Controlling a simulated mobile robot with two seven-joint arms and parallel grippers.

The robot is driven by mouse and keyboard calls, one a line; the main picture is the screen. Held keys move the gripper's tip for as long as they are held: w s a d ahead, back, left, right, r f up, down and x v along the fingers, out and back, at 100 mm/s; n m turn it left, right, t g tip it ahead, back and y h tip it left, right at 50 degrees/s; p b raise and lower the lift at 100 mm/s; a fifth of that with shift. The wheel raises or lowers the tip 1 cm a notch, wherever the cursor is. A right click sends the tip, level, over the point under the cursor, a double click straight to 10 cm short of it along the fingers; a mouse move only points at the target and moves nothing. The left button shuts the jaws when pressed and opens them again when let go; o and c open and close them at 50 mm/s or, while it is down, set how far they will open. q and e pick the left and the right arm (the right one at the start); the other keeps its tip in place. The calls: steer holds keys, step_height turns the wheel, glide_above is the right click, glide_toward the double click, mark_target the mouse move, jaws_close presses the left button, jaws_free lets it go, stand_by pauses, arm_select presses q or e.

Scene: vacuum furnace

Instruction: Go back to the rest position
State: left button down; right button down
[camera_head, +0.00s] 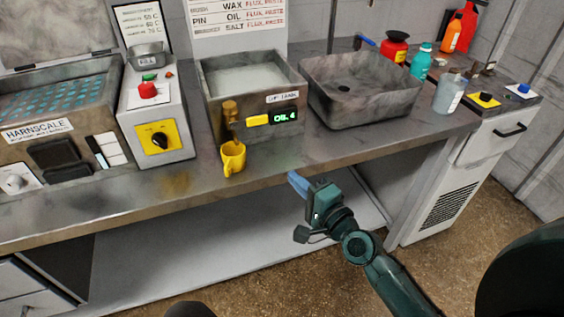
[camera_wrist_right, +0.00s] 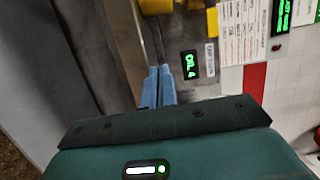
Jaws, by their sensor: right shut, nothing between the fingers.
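My right gripper (camera_head: 298,184) is in front of the workbench, just off the bench's front edge, with blue fingers. In the right wrist view its blue fingers (camera_wrist_right: 158,88) lie side by side, shut and empty. It is apart from the yellow cup (camera_head: 233,157), which stands at the bench's front edge under the brass tap of the dip tank (camera_head: 214,114). My left gripper is not in view.
The steel bench (camera_head: 330,143) runs across the view. It carries a sink (camera_head: 365,105), a control box with a red button (camera_head: 148,90), a Harnscale bath (camera_head: 35,148) and several bottles at the right. A white cabinet (camera_head: 449,195) stands at the right. Open floor lies in front.

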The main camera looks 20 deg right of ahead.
arm_select(q)
steer(key=p, duration=0.2)
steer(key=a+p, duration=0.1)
steer(key=p, duration=0.1)
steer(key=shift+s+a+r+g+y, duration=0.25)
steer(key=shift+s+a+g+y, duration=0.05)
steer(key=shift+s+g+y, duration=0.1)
arm_select(e)
steer(key=s+a+f+n+g+h, duration=0.1)
steer(key=s+a+f+n+g, duration=0.1)
steer(key=s+f+n, duration=0.3)
steer(key=s+a+f+n+g, duration=0.1)
steer(key=s+f+n+g, duration=0.3)
steer(key=s+n, duration=0.8)
steer(key=shift+s+a+f+n+g+h, duration=0.3)
steer(key=shift+a+f+h, duration=0.1)
steer(key=shift+f, duration=0.4)
